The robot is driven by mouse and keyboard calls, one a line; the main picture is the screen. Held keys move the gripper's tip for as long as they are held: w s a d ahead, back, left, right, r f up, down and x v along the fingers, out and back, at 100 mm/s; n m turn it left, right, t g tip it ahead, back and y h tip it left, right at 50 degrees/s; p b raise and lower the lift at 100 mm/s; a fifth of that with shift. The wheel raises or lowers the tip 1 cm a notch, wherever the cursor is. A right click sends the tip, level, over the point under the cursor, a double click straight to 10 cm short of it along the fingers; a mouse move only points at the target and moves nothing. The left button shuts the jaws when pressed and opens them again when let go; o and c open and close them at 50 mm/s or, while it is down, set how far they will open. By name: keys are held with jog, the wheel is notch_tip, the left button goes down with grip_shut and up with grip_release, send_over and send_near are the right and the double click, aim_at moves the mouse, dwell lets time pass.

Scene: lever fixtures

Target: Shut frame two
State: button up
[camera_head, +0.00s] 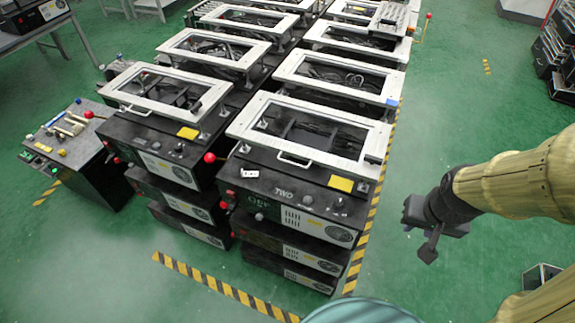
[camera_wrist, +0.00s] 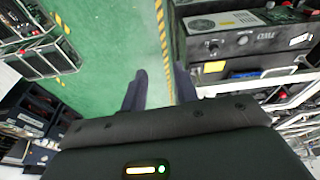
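The unit marked TWO (camera_head: 285,192) is the front right one of the black machines. Its white rectangular frame (camera_head: 376,146) lies over the machine's top with a visible gap beneath; how far it is tilted I cannot tell. A small handle (camera_head: 293,162) is on the frame's front edge. A red ball knob (camera_head: 210,157) stands at the machine's left side. My gripper (camera_head: 432,228) is in free air to the right of the machine, touching nothing. In the wrist view its two fingers (camera_wrist: 160,88) are apart and empty, with the TWO panel (camera_wrist: 265,38) upside down at upper right.
Similar framed machines stand close on the left (camera_head: 165,88) and behind (camera_head: 338,75). Yellow-black floor tape (camera_head: 225,289) borders the machines. The green floor to the right is mostly clear, with dark racks (camera_head: 556,55) at the far right.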

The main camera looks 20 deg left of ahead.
jog(key=shift+f, duration=0.1)
jog(key=w+a+f+m+t+y+b, duration=0.4)
jog(key=w+a+f+t+b, duration=0.55)
jog(key=b, duration=1.15)
jog(key=s+a+f+m+t+y+b, duration=0.1)
jog(key=a+f+y+b, duration=0.3)
jog(key=b, duration=0.7)
jog(key=s+a+f+m+t+y+b, duration=0.1)
jog(key=a+f+m+y+b, duration=0.2)
jog(key=a+b, duration=0.5)
jog(key=f+y+b, duration=0.1)
jog(key=b, duration=0.1)
jog(key=shift+a+t+y+b, duration=0.3)
jog(key=shift+t+y+b, duration=0.05)
jog(key=shift+y, duration=0.05)
